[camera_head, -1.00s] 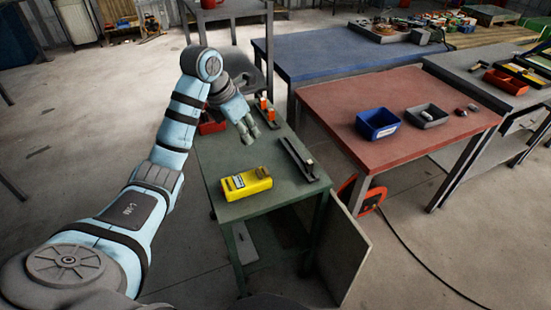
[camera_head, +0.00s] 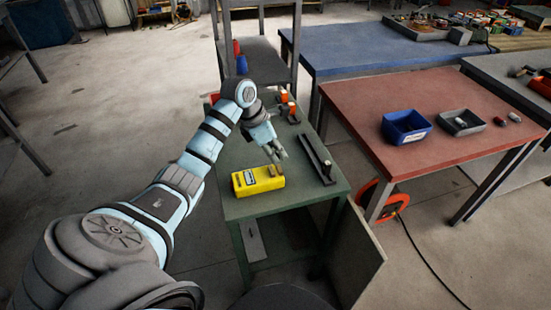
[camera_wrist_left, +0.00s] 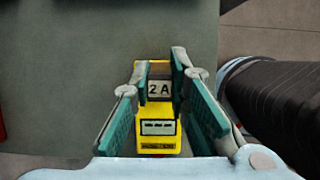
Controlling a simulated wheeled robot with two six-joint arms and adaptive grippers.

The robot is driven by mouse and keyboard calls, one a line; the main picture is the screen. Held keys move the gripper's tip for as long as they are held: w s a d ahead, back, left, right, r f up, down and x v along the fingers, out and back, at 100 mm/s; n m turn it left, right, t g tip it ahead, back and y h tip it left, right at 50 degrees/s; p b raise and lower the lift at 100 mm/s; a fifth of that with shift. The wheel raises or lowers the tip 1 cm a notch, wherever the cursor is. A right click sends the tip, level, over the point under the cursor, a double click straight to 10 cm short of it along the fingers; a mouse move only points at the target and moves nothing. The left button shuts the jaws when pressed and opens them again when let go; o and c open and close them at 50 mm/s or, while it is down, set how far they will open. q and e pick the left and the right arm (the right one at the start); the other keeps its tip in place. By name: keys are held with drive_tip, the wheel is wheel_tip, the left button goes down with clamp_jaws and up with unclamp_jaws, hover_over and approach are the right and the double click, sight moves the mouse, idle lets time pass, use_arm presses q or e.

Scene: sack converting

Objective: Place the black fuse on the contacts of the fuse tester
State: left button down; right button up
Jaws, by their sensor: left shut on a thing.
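The fuse tester (camera_head: 258,181) is a yellow box with a pale label, lying on the green table. It also shows in the left wrist view (camera_wrist_left: 158,140), below the fingertips. My left gripper (camera_head: 279,155) is just beyond the tester's right end in the head view. In the left wrist view its two green-padded fingers (camera_wrist_left: 158,70) are shut on a small block with a "2 A" label, the fuse (camera_wrist_left: 159,89). The fuse appears in line with the tester's far end. I cannot tell whether it touches the contacts. The fuse is too small to make out in the head view. My right gripper is out of view.
A dark rail-like holder (camera_head: 316,158) lies on the green table (camera_head: 270,205), right of the tester. Orange-topped items (camera_head: 288,105) stand behind. A red table (camera_head: 400,90) to the right holds a blue bin (camera_head: 406,128) and a grey tray (camera_head: 462,122).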

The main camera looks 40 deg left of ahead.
sight(279, 167)
use_arm(q)
drive_tip(key=x, duration=0.3)
drive_tip(key=shift+w+a+f, duration=0.15)
drive_tip(key=shift+w+a, duration=0.05)
drive_tip(key=shift+a, duration=0.1)
drive_tip(key=shift+s, duration=0.2)
drive_tip(key=shift+s+r, duration=0.3)
drive_tip(key=shift+r, duration=0.05)
drive_tip(key=shift+s+a+f, duration=0.1)
drive_tip(key=shift+s+f, duration=0.1)
drive_tip(key=shift+f, duration=0.05)
drive_tip(key=shift+w+f+b, duration=0.15)
drive_tip(key=shift+b, duration=0.2)
drive_tip(key=c, duration=2)
unclamp_jaws()
drive_tip(key=shift+w+f, duration=0.1)
drive_tip(key=shift+f, duration=0.05)
drive_tip(key=o, duration=0.5)
drive_tip(key=shift+c, duration=0.2)
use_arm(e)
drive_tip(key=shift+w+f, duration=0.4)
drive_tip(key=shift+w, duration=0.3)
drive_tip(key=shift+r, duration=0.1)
